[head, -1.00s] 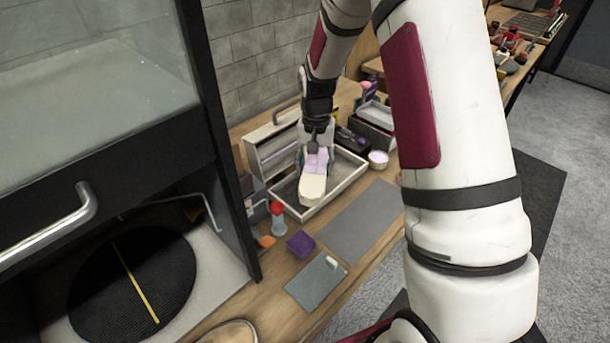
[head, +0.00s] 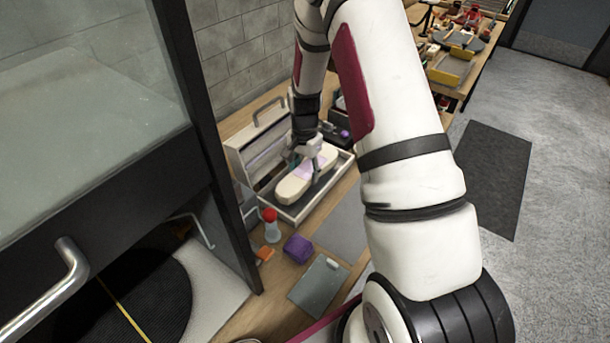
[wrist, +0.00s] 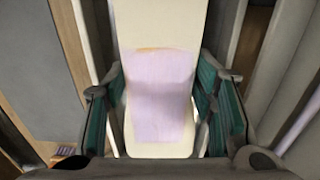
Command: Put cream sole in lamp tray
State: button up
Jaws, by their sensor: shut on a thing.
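The cream sole (head: 293,190) has a lilac patch across its middle. It lies lengthwise along the pale-walled tray (head: 318,207), inside its outline. I cannot tell whether it touches the tray floor. My gripper (head: 307,163) comes down from above and is shut on the sole's sides at the patch. In the wrist view the sole (wrist: 163,28) runs up the middle, with the green-padded fingers of my gripper (wrist: 160,112) on both sides. Tray walls show left and right there. The lamp lid (head: 250,150), with a handle, stands raised behind the tray.
A red-topped bottle (head: 271,227), an orange piece (head: 264,254), a purple block (head: 298,249) and a grey plate (head: 319,284) lie in front of the tray. A dark cabinet frame (head: 205,150) stands close on the left. A grey mat (head: 343,228) lies right of the tray.

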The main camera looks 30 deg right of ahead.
jog(key=shift+f, duration=1.05)
jog(key=shift+f, duration=0.15)
jog(key=o, duration=1.3)
jog(key=shift+c, duration=0.2)
